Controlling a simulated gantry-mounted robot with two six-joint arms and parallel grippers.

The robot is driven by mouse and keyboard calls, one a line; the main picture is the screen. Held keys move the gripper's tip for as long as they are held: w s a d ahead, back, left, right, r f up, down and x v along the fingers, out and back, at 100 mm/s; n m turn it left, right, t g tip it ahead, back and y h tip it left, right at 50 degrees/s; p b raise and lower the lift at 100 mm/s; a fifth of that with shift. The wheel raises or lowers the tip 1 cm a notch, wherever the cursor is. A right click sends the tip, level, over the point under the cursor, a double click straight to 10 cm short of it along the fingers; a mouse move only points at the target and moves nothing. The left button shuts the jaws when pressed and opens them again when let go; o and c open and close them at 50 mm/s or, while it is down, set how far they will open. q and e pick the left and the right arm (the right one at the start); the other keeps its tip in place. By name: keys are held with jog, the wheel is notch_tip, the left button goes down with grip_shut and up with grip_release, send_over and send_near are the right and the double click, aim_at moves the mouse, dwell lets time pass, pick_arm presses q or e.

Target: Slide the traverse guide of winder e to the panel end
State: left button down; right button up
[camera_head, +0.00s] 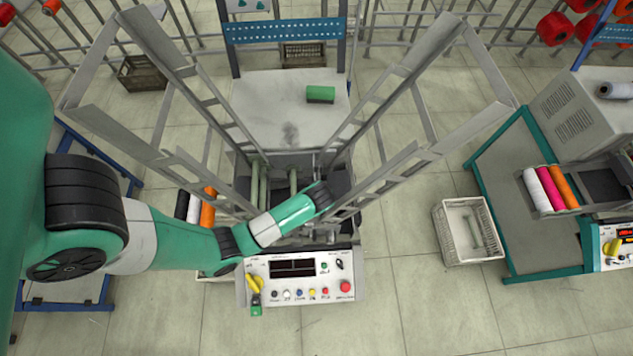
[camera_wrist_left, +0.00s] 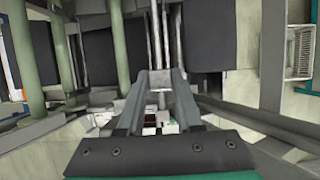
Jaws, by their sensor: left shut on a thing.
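The winder stands in the middle of the head view, with its control panel (camera_head: 292,278) at the near end and tall grey frames (camera_head: 415,75) on both sides. My left arm reaches in from the left over the winder, and its wrist hides the fingers in the head view. In the left wrist view my left gripper (camera_wrist_left: 160,92) is shut on a small grey block, the traverse guide (camera_wrist_left: 159,100). Thin bright rods (camera_wrist_left: 157,45) run away from the block. I cannot read a letter on the winder. My right gripper is not in view.
Thick green-grey rollers (camera_wrist_left: 29,55) run beside the rods. The grey frames flank my arm closely. A pale basket (camera_head: 468,230) stands on the floor at right, near another winder with coloured spools (camera_head: 551,189).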

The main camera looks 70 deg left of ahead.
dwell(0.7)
pick_arm(q)
jog(key=shift+d+r+p, duration=0.15)
jog(key=shift+p, duration=0.2)
jog(key=shift+s+d+r+p, duration=0.1)
jog(key=shift+s+d+p, duration=0.15)
jog(key=shift+d+p, duration=0.55)
jog(key=shift+f, duration=0.25)
jog(key=c, duration=0.6)
grip_release()
jog(key=shift+o, duration=0.2)
